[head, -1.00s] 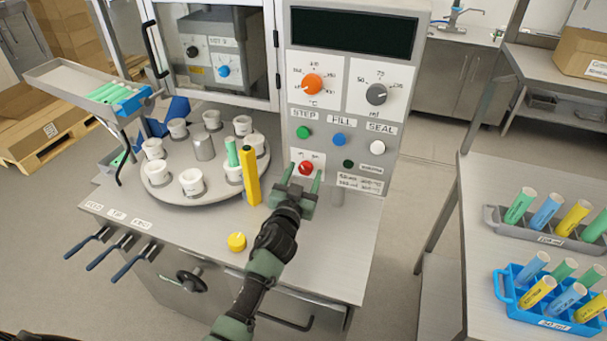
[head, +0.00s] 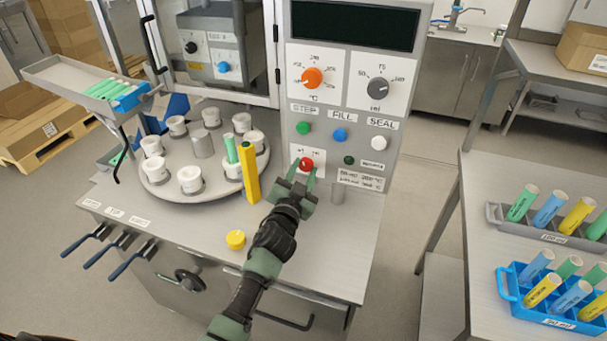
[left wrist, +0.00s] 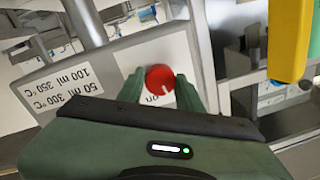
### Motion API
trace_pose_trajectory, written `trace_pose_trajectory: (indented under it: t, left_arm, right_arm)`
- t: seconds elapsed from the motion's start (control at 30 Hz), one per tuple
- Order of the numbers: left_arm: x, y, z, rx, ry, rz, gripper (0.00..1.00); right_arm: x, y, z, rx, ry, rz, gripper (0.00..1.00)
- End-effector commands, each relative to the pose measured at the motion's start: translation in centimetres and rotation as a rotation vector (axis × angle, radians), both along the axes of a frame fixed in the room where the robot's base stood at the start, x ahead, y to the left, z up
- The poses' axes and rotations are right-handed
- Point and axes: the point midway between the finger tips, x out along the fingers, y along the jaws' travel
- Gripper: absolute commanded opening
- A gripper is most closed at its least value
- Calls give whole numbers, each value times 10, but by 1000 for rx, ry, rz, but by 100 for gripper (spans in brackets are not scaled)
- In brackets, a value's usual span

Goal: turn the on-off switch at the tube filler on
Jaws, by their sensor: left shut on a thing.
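The red on-off switch (head: 306,164) is a round knob on a small white plate low on the front panel (head: 290,140) of the tube filler. In the left wrist view the red knob (left wrist: 160,79) shows a white mark pointing down and slightly right. My left gripper (head: 306,172) is at the knob, with one green finger on each side, shut on it. The fingers also flank it in the left wrist view (left wrist: 159,92). The labels beside the knob are partly hidden. My right gripper is not in view.
A yellow post (head: 249,172) stands just left of the gripper, beside the turntable (head: 195,193) with several white cups. The tube racks (head: 560,238) are on the right table. Green, blue and white buttons are above the switch.

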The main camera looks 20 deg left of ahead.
Motion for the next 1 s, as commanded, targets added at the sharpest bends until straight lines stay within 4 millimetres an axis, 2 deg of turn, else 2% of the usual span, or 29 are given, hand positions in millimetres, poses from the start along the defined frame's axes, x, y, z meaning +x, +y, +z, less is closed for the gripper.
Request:
trace_pose_trajectory:
  t: [0.2, 0.6, 1.0]
  left_arm:
    - [0, 1, -2, 208, -8, -1, 0]
    - [0, 1, -2, 552, -19, -1, 0]
    - [0, 1, -1, 734, -25, -2, 0]
  right_arm:
    - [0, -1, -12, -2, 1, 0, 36]
    - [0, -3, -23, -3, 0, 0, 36]
    - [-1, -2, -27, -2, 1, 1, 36]
